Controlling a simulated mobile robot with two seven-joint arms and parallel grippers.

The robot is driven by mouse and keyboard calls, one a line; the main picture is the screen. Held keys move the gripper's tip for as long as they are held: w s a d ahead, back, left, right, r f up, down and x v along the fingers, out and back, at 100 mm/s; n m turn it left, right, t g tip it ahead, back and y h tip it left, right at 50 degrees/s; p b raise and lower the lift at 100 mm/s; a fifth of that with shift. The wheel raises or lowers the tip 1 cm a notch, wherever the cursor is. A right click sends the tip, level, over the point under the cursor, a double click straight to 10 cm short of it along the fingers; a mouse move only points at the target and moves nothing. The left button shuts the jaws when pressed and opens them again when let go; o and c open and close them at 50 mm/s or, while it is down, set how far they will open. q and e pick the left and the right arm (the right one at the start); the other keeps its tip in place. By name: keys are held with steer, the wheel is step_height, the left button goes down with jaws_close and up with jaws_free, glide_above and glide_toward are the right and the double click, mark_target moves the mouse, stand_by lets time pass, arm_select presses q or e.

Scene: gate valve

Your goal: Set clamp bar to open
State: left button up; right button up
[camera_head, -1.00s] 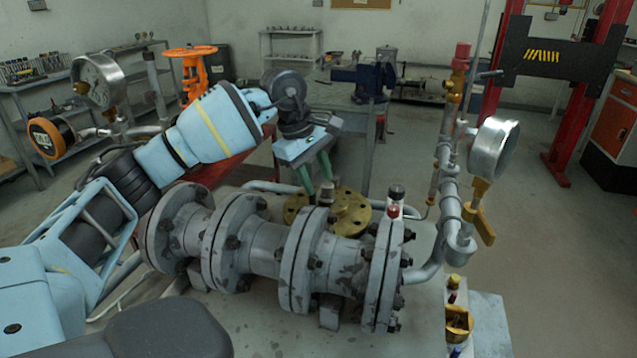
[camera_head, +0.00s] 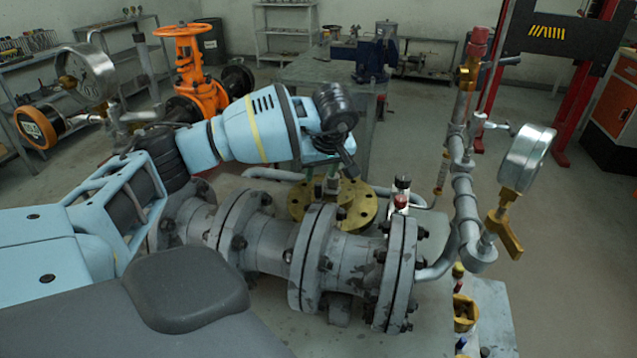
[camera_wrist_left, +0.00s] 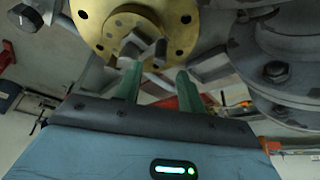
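A round brass flange (camera_head: 352,207) with bolt holes sits behind the grey bolted pipe in the head view. In the left wrist view the brass flange (camera_wrist_left: 110,22) has a raised hub with a grey metal piece (camera_wrist_left: 150,48) at its middle. This piece may be the clamp bar; I cannot tell surely. My left gripper (camera_head: 332,182) points down at the flange, its fingers partly hidden in the head view. In the left wrist view its green fingers (camera_wrist_left: 160,88) stand apart, close to the grey piece, with nothing clearly held between them. My right gripper is not in view.
The grey flanged pipe (camera_head: 270,245) lies in front of the gripper. A vertical pipe with a pressure gauge (camera_head: 522,160) and brass handle stands at the right. An orange valve (camera_head: 190,75) and another gauge (camera_head: 88,72) stand at the left. Open floor lies at the right.

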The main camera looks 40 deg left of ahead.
mark_target(318, 183)
arm_select(q)
steer(key=shift+x, duration=2.8)
steer(key=shift+c, duration=0.2)
jaws_close()
